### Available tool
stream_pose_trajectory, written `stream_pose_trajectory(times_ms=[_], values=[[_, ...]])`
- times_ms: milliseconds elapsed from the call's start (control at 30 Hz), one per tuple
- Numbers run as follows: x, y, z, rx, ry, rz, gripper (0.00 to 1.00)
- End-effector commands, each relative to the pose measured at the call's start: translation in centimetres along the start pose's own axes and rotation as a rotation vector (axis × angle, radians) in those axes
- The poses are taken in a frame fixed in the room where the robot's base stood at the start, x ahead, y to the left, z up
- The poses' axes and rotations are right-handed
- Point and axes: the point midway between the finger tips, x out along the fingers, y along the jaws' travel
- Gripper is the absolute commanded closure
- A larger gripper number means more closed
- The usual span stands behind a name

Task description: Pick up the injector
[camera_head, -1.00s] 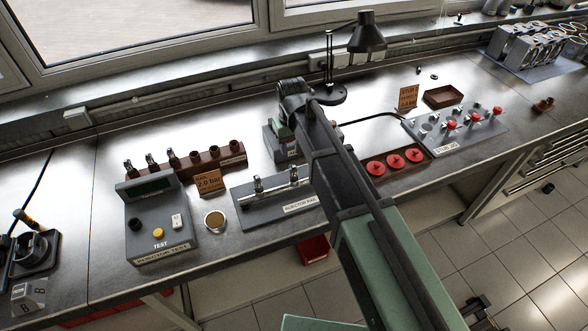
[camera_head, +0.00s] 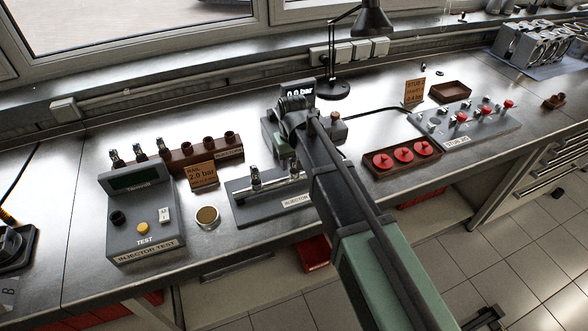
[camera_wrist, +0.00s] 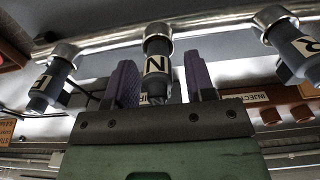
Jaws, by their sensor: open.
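The injector rail (camera_head: 242,211) is a grey block on the bench holding upright injectors. Two show in the head view, one at the left (camera_head: 255,179) and one further right (camera_head: 294,169); my arm hides the rail's right end. In the wrist view three grey injectors sit in metal collars on a silver tube. The middle one, marked N (camera_wrist: 157,64), stands between the two dark purple fingers of my gripper (camera_wrist: 161,72). The fingers are apart, with gaps visible on both sides of it. My gripper is hidden in the head view.
A grey injector test box (camera_head: 145,225) stands left of the rail, with a round tin (camera_head: 207,216) between. Behind is a brown injector rack (camera_head: 190,158) with an orange card (camera_head: 203,175). A red-capped tray (camera_head: 375,170) lies right of my arm.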

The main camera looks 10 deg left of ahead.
Motion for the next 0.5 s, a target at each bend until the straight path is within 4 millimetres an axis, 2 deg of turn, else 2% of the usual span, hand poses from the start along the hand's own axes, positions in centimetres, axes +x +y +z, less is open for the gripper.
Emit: stream_pose_trajectory(times_ms=[33, 333, 500], values=[[-0.12, 0.0, 0.01, 0.0, 0.0, 0.0, 0.5], [-0.14, 0.0, 0.01, 0.0, 0.0, 0.0, 0.96], [-0.13, 0.01, 0.01, 0.0, 0.0, 0.0, 0.99]])
